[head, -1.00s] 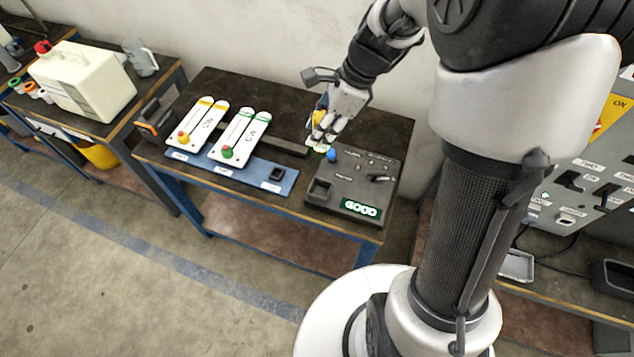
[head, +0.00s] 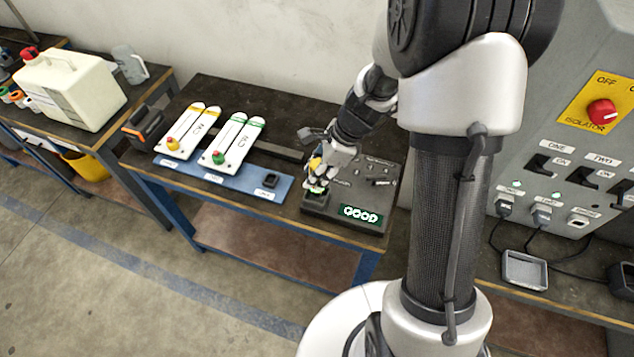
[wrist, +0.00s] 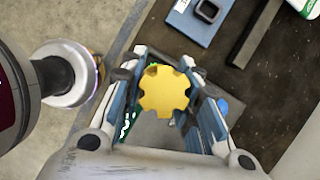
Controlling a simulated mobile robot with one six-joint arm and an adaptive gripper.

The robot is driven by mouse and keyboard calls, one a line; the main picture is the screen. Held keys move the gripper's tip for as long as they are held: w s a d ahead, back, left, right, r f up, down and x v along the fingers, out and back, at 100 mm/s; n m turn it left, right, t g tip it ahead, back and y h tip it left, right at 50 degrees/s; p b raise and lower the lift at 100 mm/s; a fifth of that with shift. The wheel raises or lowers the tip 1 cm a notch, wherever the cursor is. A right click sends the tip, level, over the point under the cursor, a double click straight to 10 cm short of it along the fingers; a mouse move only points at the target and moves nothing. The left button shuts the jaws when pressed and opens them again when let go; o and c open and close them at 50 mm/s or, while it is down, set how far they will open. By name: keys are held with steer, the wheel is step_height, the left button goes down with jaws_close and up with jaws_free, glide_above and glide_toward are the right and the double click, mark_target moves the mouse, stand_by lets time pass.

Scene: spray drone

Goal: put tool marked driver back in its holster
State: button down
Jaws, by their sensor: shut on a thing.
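My gripper (head: 316,186) is shut on a yellow piece with a notched, gear-like end (wrist: 164,91), perhaps a tool's handle. In the wrist view it sits between both fingers, end towards the camera. No driver marking can be read on it. No holster can be identified for certain.
A blue strip (head: 228,182) with an empty square socket (head: 270,180) lies left of the box. A blue knob (wrist: 222,106) is close beside the fingers. A dark bar (wrist: 255,35) lies on the table.

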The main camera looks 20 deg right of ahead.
step_height(320, 180, down, 4)
steer(key=shift+r+b, duration=0.25)
steer(key=shift+b, duration=0.35)
steer(key=shift+r, duration=0.15)
steer(key=c, duration=1.7)
jaws_free()
steer(key=shift+f, duration=0.2)
steer(key=o, duration=0.5)
